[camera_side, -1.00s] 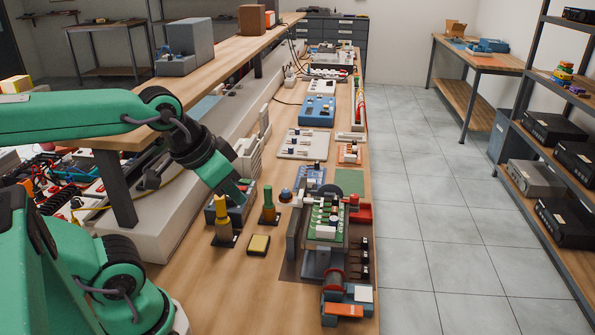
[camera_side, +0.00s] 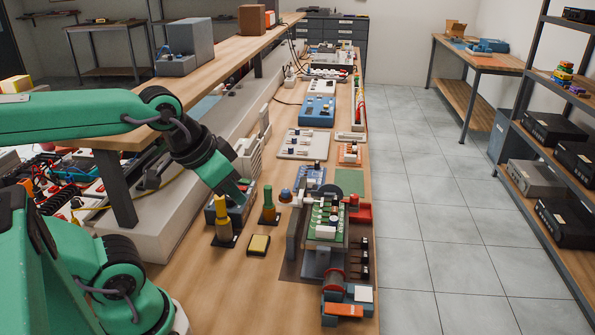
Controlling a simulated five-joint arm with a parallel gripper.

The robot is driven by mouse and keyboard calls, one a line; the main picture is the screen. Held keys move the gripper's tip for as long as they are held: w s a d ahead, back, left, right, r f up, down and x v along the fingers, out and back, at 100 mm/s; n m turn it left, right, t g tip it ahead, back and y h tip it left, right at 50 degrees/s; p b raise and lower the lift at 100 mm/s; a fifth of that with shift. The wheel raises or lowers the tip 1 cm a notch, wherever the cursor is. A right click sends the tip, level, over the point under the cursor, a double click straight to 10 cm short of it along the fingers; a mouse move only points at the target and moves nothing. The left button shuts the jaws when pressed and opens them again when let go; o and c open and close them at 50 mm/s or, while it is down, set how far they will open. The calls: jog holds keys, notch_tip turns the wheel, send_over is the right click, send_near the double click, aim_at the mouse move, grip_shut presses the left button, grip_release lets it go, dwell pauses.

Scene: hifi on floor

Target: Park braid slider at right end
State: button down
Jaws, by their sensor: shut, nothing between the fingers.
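My gripper (camera_side: 238,194) is shut and empty. It points down at a small dark grey box (camera_side: 243,209) beside two tool handles, a yellow one (camera_side: 221,210) and a green one (camera_side: 268,200). I cannot tell whether it touches the box. I cannot pick out the braid slider for certain.
A green circuit board (camera_side: 326,229) sits in a grey holder right of centre. A small yellow-topped block (camera_side: 258,244) lies in front of the handles. The bench (camera_side: 235,295) is bare at front left. A raised shelf (camera_side: 215,66) runs behind my arm.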

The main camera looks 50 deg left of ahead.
jog(key=c, duration=2.2)
grip_release()
jog(key=c, duration=1.4)
grip_release()
jog(key=shift+w, duration=0.1)
jog(key=shift+c, duration=0.2)
jog(key=o, duration=0.6)
jog(key=shift+w+a+r, duration=0.15)
jog(key=shift+w+r, duration=0.1)
jog(key=shift+w, duration=0.2)
jog(key=w+a+f+m+g, duration=0.1)
jog(key=w+a+f+m, duration=0.1)
jog(key=w, duration=0.5)
jog(key=w+a+f+m+g, duration=0.2)
jog(key=w+a+m, duration=0.1)
jog(key=w, duration=0.4)
jog(key=w+a+f+m+g, duration=0.2)
jog(key=w+a+m, duration=0.1)
jog(key=w, duration=0.3)
jog(key=shift+w+a+f+m, duration=0.15)
jog(key=shift+w+a+m, duration=0.2)
jog(key=shift+a, duration=0.25)
jog(key=shift+w+a+f+g, duration=0.25)
jog(key=shift+w+f+g, duration=0.05)
jog(key=shift+w+f, duration=0.05)
jog(key=shift+f, duration=0.1)
